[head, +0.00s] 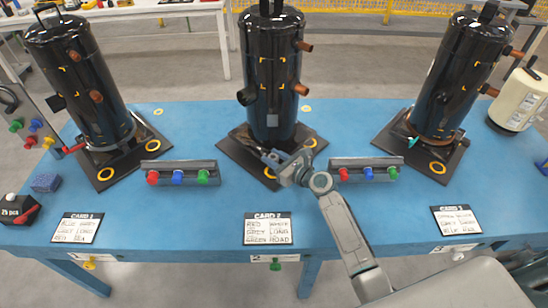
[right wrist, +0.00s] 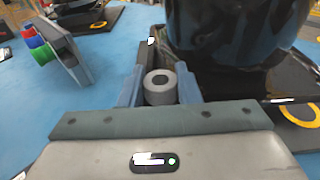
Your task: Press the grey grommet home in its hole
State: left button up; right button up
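My right gripper (head: 277,160) reaches in from the lower right to the front corner of the middle compressor's black base plate (head: 232,150). In the right wrist view, its blue fingers (right wrist: 159,92) stand on either side of the grey grommet (right wrist: 158,86), a short ring with a dark centre hole, and appear closed on it. A yellow-ringed spot (head: 270,173) shows just below the fingertips in the head view. The grommet's underside is hidden, so I cannot tell whether it touches the plate. My left gripper is not in view.
The middle black compressor (head: 272,85) stands right behind the gripper. Racks with red, blue and green pieces stand left (head: 180,165) and right (head: 365,163). Similar compressors stand at left (head: 80,80) and right (head: 455,80). Card 2 (head: 269,229) lies at the blue table's front.

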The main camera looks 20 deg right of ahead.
jog(key=o, duration=0.4)
jog(key=shift+f, duration=0.2)
jog(key=shift+o, duration=0.2)
jog(key=v, duration=0.9)
jog(key=shift+s+d, duration=0.15)
jog(key=shift+s, duration=0.2)
jog(key=shift+s+d+r, duration=0.15)
jog(key=shift+s+d, duration=0.1)
jog(key=shift+s, duration=0.25)
